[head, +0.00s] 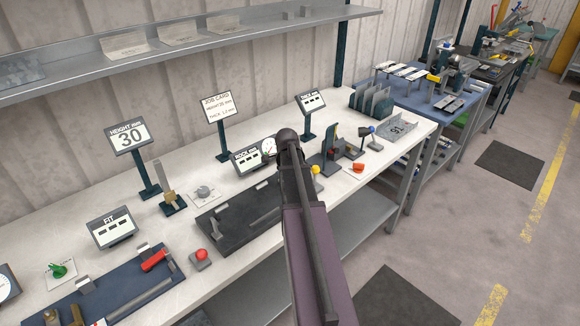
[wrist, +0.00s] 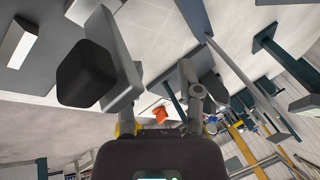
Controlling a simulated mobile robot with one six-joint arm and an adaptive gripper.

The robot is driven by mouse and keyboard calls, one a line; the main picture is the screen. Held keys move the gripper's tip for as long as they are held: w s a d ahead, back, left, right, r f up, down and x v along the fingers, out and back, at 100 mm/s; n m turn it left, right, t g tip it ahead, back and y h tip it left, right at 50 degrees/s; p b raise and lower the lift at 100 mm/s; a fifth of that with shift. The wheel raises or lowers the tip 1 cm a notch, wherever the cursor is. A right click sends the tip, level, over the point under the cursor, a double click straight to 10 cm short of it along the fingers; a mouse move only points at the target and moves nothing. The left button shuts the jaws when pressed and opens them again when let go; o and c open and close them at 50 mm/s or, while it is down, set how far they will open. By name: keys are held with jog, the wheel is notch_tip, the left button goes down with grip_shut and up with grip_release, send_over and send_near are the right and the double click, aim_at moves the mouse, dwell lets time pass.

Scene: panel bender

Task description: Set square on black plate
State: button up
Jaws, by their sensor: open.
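The black plate (head: 238,222) lies on the white bench, left of my arm, with a grey bar and small light blocks on it. I cannot single out the square for certain; an upright tan and grey piece on a dark base (head: 171,200) stands left of the plate, and a dark blue upright piece (head: 328,150) stands right of my arm. My gripper (wrist: 140,88) is open, with nothing seen between its fingers in the wrist view. In the head view my arm hides the gripper and the plate's right end.
A red button (head: 201,255) sits before the plate. A height sign (head: 129,138), a rack sign (head: 310,101) and a job card (head: 219,107) stand behind. A blue fixture (head: 122,295) lies at front left. A shelf (head: 180,52) overhangs the bench. Bare bench shows between stands.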

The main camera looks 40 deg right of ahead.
jog(key=shift+w+a+r+n+g+h, duration=0.25)
jog(key=shift+w+r+n+g+h, duration=0.15)
jog(key=shift+n+h, duration=0.25)
jog(key=shift+w+a+r+n+g+h+b, duration=0.15)
jog(key=shift+w+r+n+h+b, duration=0.1)
jog(key=shift+w+n+h, duration=0.25)
jog(key=shift+w+a+r+n+g+h+b, duration=0.15)
jog(key=shift+r+n+h, duration=0.1)
jog(key=shift+h, duration=0.4)
jog(key=w+a+r+n+h+b, duration=0.1)
jog(key=w+a+r+n+h, duration=0.2)
jog(key=w+r+h, duration=0.1)
jog(key=shift+w+a+r+n+g+h, duration=0.2)
jog(key=shift+w+r+n+g+h, duration=0.15)
jog(key=shift+r+h, duration=0.45)
jog(key=shift+b, duration=0.3)
jog(key=b+x, duration=0.3)
jog(key=x, duration=0.5)
jog(key=shift+s+d+f, duration=0.1)
jog(key=shift+d+f, duration=0.1)
jog(key=shift+d, duration=0.1)
jog(key=shift+b+x, duration=1.05)
jog(key=shift+x, duration=1.5)
jog(key=shift+s, duration=0.1)
